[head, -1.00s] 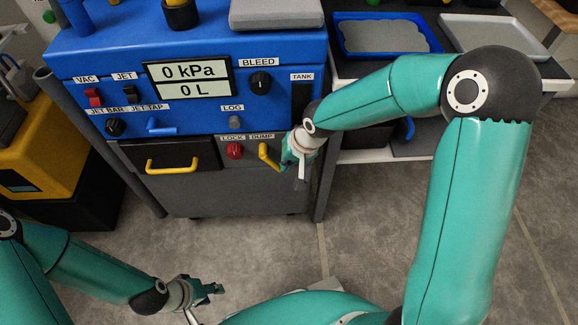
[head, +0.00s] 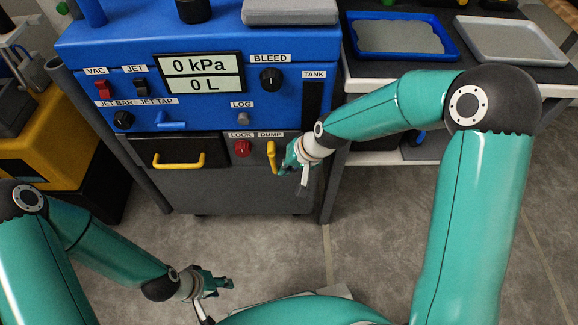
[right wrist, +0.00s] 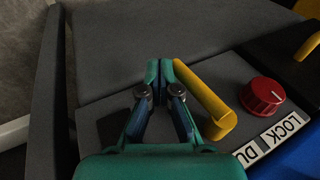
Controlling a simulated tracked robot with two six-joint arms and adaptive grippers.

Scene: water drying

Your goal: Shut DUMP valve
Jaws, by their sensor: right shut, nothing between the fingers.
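The DUMP valve is a yellow lever handle (head: 271,158) under the DUMP label (head: 271,134) on the dark lower panel. In the head view the handle hangs down, close to vertical. My right gripper (head: 287,165) is just right of it. In the right wrist view my right gripper (right wrist: 160,68) is shut and empty, its fingertips close beside the yellow handle (right wrist: 203,95); I cannot tell if they touch. My left gripper (head: 224,283) is low at the left, away from the panel, and its jaws are too small to judge.
A red LOCK knob (head: 242,148) sits left of the valve. A drawer with a yellow pull (head: 180,160) is further left. The display (head: 200,75) reads 0 kPa and 0 L. A side table holds a blue tray (head: 455,57) and a pale tray (head: 470,50).

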